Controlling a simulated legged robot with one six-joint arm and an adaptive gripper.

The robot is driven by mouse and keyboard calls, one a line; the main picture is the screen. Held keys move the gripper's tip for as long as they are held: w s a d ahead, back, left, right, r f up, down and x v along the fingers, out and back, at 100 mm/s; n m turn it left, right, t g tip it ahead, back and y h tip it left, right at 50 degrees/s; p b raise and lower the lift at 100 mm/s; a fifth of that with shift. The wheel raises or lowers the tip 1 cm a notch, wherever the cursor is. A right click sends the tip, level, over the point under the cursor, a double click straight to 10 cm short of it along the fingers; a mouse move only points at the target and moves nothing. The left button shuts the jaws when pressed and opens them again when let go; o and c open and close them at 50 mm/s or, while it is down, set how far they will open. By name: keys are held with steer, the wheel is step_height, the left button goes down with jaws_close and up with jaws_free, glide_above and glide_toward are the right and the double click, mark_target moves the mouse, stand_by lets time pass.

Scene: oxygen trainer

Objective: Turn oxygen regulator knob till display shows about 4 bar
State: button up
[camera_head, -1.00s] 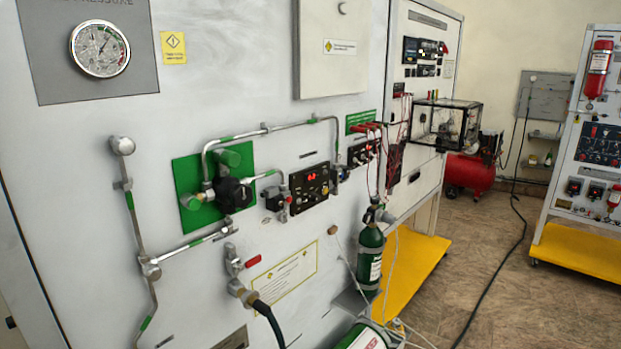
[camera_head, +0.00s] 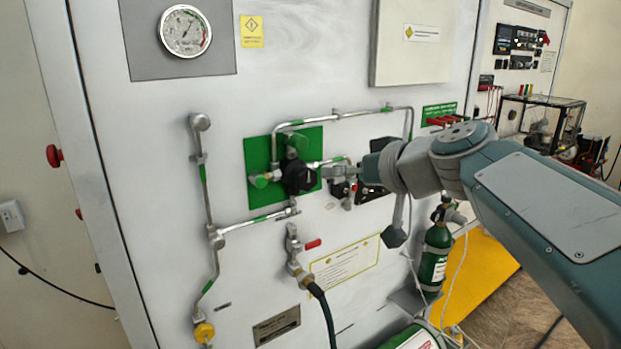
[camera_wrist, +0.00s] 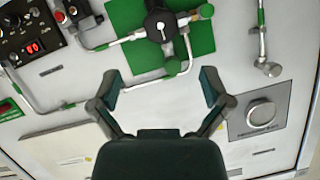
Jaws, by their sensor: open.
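The black regulator knob (camera_head: 299,177) sits on a green square plate (camera_head: 256,154) among pipes on the grey panel. In the wrist view the knob (camera_wrist: 160,22) is at the top, beyond my open fingers. My gripper (camera_wrist: 160,88) is empty there, with its fingertips spread wide. In the head view my gripper (camera_head: 332,173) is just right of the knob; whether they touch I cannot tell. The red-digit display (camera_wrist: 33,47) shows at the upper left of the wrist view; its two digits are too blurred to read. My arm hides it in the head view.
A round gauge (camera_head: 185,31) is at the panel's upper left. Pipes (camera_head: 206,190) stand out around the plate. A red-handled valve (camera_head: 293,246) with a hose is below. A green cylinder (camera_head: 435,255) stands at the lower right.

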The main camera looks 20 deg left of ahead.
mark_target(310, 178)
steer(key=x, duration=1)
steer(key=shift+w+a+f, duration=0.1)
steer(key=shift+w+a, duration=0.1)
steer(key=shift+a, duration=0.1)
steer(key=c, duration=1.2)
